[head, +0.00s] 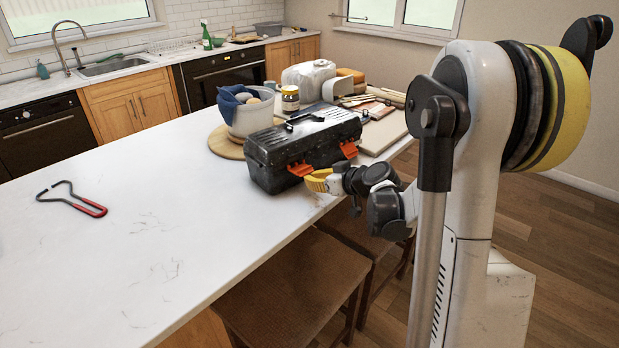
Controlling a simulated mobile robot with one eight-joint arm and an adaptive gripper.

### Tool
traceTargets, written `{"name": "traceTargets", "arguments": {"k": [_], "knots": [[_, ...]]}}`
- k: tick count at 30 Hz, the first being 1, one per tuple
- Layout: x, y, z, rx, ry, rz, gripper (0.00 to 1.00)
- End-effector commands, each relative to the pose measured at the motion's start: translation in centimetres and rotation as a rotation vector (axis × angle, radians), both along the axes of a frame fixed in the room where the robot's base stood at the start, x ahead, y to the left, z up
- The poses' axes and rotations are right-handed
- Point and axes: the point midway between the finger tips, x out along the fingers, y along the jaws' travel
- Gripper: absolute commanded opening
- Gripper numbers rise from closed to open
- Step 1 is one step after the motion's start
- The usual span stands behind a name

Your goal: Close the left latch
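A black toolbox (300,148) with a dark lid and handle stands near the front edge of the white counter. Its left latch (299,168) is orange and sits on the front face. The right latch (348,149) is also orange, further right on the same face. Both latches seem to stick out from the face, but their exact angle is too small to tell. My gripper (318,181), with yellow parts, is at the front of the toolbox, just below and right of the left latch. I cannot tell whether it touches the latch, and its fingers are not clear.
A white bucket (247,118) with a blue cloth stands on a round wooden board (225,143) behind the toolbox. The counter left of the toolbox is mostly clear.

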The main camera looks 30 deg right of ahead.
Motion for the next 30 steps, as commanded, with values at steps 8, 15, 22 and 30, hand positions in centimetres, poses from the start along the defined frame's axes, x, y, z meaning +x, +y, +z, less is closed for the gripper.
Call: {"name": "traceTargets", "arguments": {"k": [8, 15, 22, 30], "knots": [[-1.2, -0.3, 2.1, 0.000, 0.000, -0.002, 0.00], [-1.4, -0.4, 3.9, 0.000, 0.000, -0.001, 0.00], [-1.0, -0.2, 5.5, 0.000, 0.000, 0.000, 0.00], [0.1, 0.1, 6.8, 0.000, 0.000, 0.001, 0.00]]}}
